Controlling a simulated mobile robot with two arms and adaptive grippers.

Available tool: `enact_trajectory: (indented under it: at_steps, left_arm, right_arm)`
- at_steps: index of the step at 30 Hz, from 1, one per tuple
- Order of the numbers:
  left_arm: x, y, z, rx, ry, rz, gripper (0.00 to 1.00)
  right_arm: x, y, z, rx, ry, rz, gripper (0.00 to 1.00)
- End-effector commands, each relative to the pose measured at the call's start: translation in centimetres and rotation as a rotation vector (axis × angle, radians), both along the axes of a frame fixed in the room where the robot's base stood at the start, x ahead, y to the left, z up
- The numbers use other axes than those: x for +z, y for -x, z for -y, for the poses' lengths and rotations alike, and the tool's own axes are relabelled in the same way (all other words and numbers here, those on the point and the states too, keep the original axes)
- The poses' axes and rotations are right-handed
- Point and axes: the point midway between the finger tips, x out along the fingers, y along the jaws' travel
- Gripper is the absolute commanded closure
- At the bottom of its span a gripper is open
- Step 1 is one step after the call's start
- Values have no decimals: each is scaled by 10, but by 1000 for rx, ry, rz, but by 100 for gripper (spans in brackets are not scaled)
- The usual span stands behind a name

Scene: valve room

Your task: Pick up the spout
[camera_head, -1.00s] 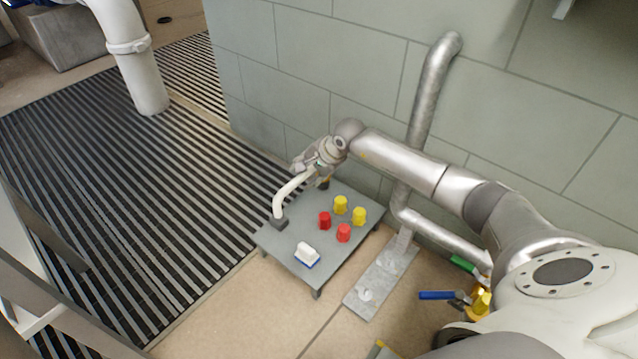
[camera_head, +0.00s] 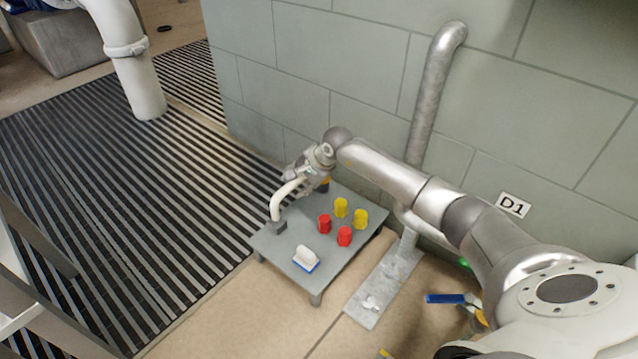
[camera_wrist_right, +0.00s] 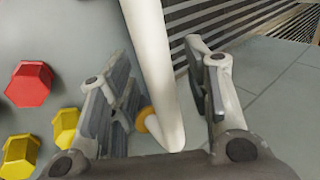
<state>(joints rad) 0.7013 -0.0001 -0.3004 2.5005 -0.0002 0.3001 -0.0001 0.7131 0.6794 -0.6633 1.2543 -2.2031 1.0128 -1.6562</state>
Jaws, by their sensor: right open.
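The spout (camera_head: 277,204) is a white curved pipe. Its lower end stands in a dark grey block on a small grey table (camera_head: 268,246), and its upper end bends towards my right gripper. My right gripper (camera_head: 302,181) is at this upper end. In the right wrist view the spout (camera_wrist_right: 148,50) runs between the two open fingers of my right gripper (camera_wrist_right: 163,88), with visible gaps on both sides. An orange-yellow round part (camera_wrist_right: 143,119) shows beside the spout near the fingers. My left gripper is not in view.
Two red caps (camera_head: 345,236), two yellow caps (camera_head: 360,218) and a white-and-blue brush (camera_head: 306,258) are on the table. A tiled wall (camera_head: 370,75) with a metal pipe (camera_head: 436,80) stands close behind. A blue-handled valve (camera_head: 445,298) is at the right.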

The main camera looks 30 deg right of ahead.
Motion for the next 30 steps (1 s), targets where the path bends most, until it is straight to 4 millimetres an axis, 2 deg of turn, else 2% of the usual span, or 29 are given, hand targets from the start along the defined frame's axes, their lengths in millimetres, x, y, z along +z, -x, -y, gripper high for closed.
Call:
enact_trajectory:
  at_steps: [2, 11, 30]
  left_arm:
    - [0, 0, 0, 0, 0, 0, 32]
    - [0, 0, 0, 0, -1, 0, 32]
    - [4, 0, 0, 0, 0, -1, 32]
  right_arm:
    - [0, 0, 0, 0, 0, 0, 60]
    - [0, 0, 0, 0, 0, 0, 99]
    - [5, 0, 1, 0, 1, 3, 100]
